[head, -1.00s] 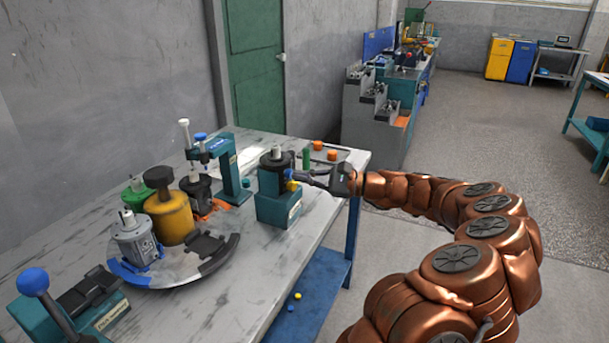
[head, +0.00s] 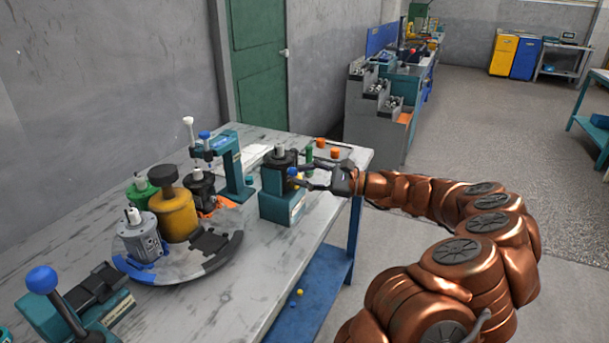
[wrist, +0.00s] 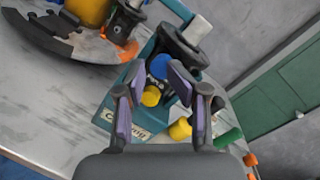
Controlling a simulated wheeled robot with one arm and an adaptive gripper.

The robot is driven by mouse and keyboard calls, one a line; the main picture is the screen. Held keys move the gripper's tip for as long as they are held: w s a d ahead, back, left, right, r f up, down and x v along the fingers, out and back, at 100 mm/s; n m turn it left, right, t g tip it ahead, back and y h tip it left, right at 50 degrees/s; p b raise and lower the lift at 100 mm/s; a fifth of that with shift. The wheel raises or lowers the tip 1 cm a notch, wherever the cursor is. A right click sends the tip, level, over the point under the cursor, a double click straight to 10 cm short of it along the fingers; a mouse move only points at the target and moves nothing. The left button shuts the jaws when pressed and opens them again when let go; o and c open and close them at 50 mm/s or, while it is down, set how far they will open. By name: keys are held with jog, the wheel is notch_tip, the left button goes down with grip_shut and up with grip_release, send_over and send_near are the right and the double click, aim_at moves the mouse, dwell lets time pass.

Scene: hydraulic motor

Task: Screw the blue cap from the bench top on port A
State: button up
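The black motor (head: 279,160) stands upright in a teal fixture (head: 283,205) near the bench's right edge. A blue cap (head: 292,171) sits on the motor's side facing my gripper; the wrist view also shows it (wrist: 158,66). A yellow cap (wrist: 150,97) is just below it. I cannot read a port letter, nor tell how tightly the blue cap is seated. My gripper (head: 303,178) is open beside the motor. In the wrist view its fingers (wrist: 150,88) are spread either side of the caps, with nothing clearly held.
A second yellow piece (wrist: 180,128) and a green post (head: 308,154) are close to the fixture. Orange pieces (head: 335,154) lie behind. A teal press (head: 232,165) and a round turntable (head: 225,255) with several motors stand left. Small caps (head: 299,292) are on the lower shelf.

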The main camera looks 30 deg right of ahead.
jog(key=shift+s+a, duration=0.15)
jog(key=shift+s, duration=0.05)
dwell(0.3)
jog(key=shift+n+b, duration=0.3)
jog(key=shift+b, duration=0.15)
jog(key=shift+o, duration=0.3)
jog(key=shift+a, duration=0.25)
grip_shut()
